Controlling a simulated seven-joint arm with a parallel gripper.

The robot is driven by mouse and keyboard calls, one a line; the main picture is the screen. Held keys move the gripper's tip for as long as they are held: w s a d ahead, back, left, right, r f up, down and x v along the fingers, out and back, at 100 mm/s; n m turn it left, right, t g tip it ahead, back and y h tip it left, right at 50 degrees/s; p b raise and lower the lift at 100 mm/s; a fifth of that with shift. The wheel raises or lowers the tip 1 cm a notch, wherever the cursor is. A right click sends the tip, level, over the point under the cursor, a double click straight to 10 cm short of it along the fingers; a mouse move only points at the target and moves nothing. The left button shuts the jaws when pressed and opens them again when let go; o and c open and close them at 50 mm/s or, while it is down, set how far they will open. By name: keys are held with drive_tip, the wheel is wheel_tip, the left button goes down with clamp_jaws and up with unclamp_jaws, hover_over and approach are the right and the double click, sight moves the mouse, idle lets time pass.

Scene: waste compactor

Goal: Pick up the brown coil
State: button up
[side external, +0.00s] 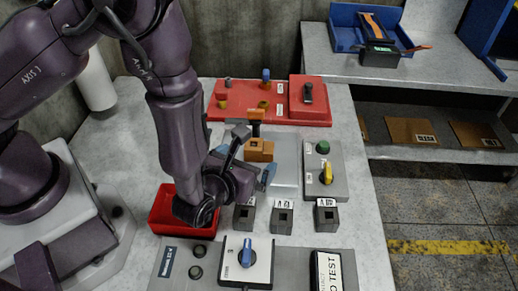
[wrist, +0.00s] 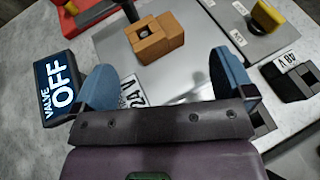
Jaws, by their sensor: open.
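The brown coil (side external: 260,151) is a small blocky orange-brown piece with a hole in its side. It sits on a pale grey plate (side external: 287,168) near the middle of the bench. In the wrist view the coil (wrist: 154,38) lies ahead of the fingertips, roughly between their lines. My gripper (side external: 247,165) is open and empty, close to the coil on its near side. In the wrist view the two blue fingers of my gripper (wrist: 160,82) are wide apart, with no contact on the coil seen.
Dark sockets (side external: 283,221) with voltage labels stand in front. A red tray (side external: 178,214) is at left and a red panel (side external: 270,101) behind. A grey box with green and yellow knobs (side external: 324,171) is at right. A "VALVE OFF" block (wrist: 62,85) is beside the left finger.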

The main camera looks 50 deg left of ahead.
sight(255, 150)
drive_tip(key=x, duration=0.7)
drive_tip(key=shift+w+a, duration=0.2)
drive_tip(key=shift+a, duration=0.25)
drive_tip(key=shift+c, duration=0.2)
drive_tip(key=shift+r, duration=0.1)
drive_tip(key=c, duration=0.9)
